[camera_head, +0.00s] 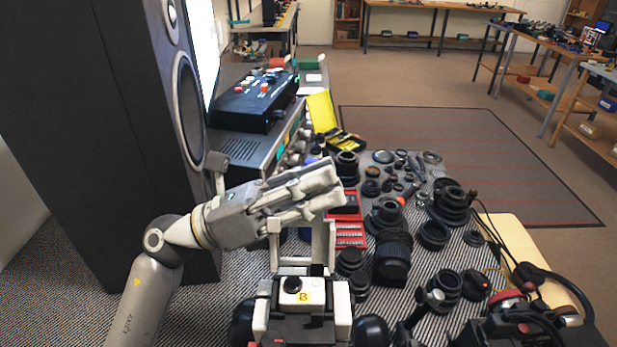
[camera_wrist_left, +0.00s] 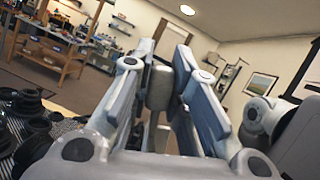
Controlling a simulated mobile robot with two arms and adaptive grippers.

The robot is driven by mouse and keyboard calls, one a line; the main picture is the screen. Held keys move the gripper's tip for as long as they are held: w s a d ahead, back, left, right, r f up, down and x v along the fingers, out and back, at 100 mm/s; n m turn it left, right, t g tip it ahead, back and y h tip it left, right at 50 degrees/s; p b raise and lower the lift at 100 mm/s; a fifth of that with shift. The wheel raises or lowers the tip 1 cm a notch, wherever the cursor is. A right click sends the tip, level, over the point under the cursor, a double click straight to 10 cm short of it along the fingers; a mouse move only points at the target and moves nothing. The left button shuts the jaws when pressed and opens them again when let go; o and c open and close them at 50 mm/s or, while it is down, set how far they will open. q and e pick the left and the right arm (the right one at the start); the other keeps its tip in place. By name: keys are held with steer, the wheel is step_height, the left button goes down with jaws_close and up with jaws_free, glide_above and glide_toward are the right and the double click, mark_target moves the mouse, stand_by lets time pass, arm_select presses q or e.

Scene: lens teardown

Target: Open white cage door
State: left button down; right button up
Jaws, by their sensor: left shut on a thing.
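My left gripper (camera_head: 322,184) reaches in from the left over the near end of the lens table. In the left wrist view its fingers (camera_wrist_left: 158,95) are closed on a grey rounded piece (camera_wrist_left: 159,86). I cannot tell whether this piece belongs to a cage door. Just below the gripper in the head view stands a white upright frame (camera_head: 330,246), partly covered by the gripper. I cannot tell whether it is the cage or whether the gripper touches it. No clear door panel shows. My right gripper is not in view.
A tall black speaker (camera_head: 185,110) stands at the left. A black control box (camera_head: 256,101) sits beside it. The striped table (camera_head: 440,258) holds many lenses and rings, with a red case (camera_head: 350,235) near the gripper. Open floor with a grey rug (camera_head: 450,150) lies beyond.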

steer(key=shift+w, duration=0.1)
arm_select(q)
steer(key=shift+s, duration=0.1)
steer(key=c, duration=1.4)
jaws_free()
steer(key=shift+o, duration=0.2)
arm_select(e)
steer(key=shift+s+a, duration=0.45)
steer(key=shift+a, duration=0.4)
arm_select(q)
steer(key=shift+a+f, duration=0.15)
steer(key=shift+a, duration=0.1)
steer(key=v, duration=1.1)
steer(key=shift+a, duration=0.25)
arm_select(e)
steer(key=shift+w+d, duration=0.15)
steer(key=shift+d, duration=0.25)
